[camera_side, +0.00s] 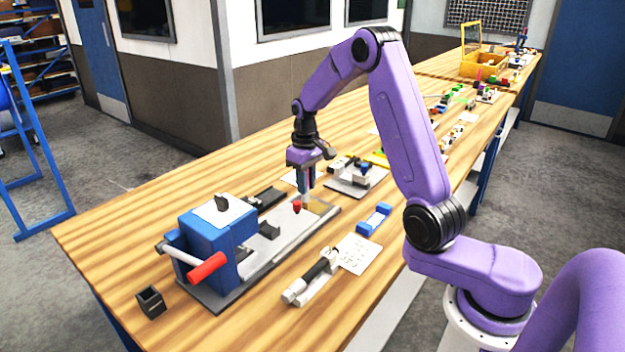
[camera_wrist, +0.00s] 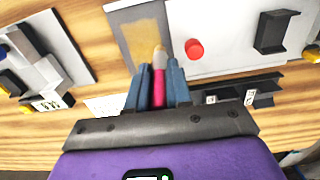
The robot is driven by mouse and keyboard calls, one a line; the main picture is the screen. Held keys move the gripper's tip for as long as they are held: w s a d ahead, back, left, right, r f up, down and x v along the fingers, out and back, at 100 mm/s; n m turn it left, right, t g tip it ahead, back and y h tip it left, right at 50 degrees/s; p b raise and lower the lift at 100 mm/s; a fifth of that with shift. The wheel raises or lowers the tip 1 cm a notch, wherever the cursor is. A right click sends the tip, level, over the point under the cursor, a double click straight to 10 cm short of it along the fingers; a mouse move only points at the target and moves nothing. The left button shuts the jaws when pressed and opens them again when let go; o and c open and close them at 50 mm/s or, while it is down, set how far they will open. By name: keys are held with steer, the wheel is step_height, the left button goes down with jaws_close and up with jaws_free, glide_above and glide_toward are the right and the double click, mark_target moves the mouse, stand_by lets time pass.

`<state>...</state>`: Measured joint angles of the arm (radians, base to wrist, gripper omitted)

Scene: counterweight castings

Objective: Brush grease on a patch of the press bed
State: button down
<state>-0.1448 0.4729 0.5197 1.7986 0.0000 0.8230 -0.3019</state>
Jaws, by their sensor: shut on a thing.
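My gripper (camera_side: 306,186) points down over the far end of the press bed (camera_side: 276,232). In the wrist view its blue fingers (camera_wrist: 158,69) are shut on a brush (camera_wrist: 159,74) with a pink handle and a pale tip. A tan, grease-coloured patch (camera_wrist: 146,38) lies on a grey plate at the end of the bed. The brush tip overlaps the patch's near edge in the wrist view; I cannot tell whether it touches. A red knob (camera_wrist: 194,49) stands on the pale bed beside the patch; it also shows in the side view (camera_side: 297,206).
The blue press block (camera_side: 210,240) with a red-gripped lever (camera_side: 207,268) stands at the bed's near end. A blue-ended block (camera_side: 374,219), a white card (camera_side: 357,254) and a black-handled tool (camera_side: 313,275) lie to the right. A fixture plate (camera_side: 352,181) sits behind.

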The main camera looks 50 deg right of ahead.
steer(key=shift+w, duration=0.5)
steer(key=d, duration=0.4)
steer(key=shift+s+d, duration=0.1)
steer(key=shift+s, duration=0.05)
step_height(320, 180, up, 8)
stand_by(0.8)
